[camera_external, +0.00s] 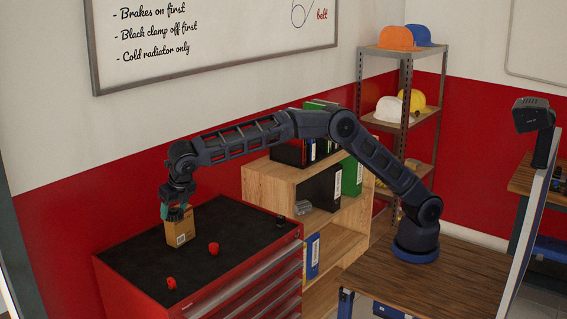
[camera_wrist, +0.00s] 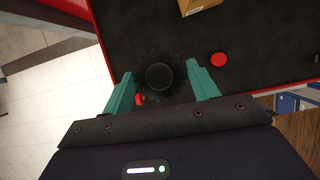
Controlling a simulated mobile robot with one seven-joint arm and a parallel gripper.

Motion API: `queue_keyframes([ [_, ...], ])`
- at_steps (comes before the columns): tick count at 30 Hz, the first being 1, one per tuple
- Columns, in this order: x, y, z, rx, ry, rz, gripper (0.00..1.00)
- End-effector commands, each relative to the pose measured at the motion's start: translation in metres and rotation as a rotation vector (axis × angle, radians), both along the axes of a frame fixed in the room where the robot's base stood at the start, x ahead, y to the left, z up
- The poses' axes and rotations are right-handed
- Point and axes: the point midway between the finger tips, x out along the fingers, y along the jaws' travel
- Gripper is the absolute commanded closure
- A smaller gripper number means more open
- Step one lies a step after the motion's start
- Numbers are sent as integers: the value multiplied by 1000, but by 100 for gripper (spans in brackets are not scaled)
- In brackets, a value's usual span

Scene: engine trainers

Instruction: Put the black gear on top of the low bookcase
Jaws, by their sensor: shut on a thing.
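The black gear (camera_wrist: 160,76) is a dark toothed disc with a round raised hub, between the teal fingers of my gripper (camera_wrist: 163,92) in the wrist view. My gripper is shut on it. In the external view my gripper (camera_external: 174,212) points down at the back left of the red tool chest, partly behind a cardboard box; the gear cannot be made out there. I cannot tell whether the gear touches the chest top. The low bookcase (camera_external: 262,178) is light wood and stands right of the chest, with binders on its top and shelves.
The cardboard box (camera_external: 180,230) stands close to my gripper on the tool chest (camera_external: 235,218). Red pieces (camera_external: 213,249) and a small dark item (camera_external: 280,221) also lie on the chest. A metal shelf (camera_external: 405,85) with caps and helmets stands behind the bookcase.

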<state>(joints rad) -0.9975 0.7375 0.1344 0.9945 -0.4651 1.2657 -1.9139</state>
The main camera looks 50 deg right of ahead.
Motion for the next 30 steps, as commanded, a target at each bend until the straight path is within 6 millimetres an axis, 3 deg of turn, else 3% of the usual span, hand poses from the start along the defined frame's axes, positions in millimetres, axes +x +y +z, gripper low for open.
queue_keyframes([
  [5,5,-5,2,1,-1,-11,76],
  [11,37,-46,11,2,2,-104,76],
  [21,111,-169,33,4,10,-377,76],
  [30,157,-289,51,5,12,-628,76],
])
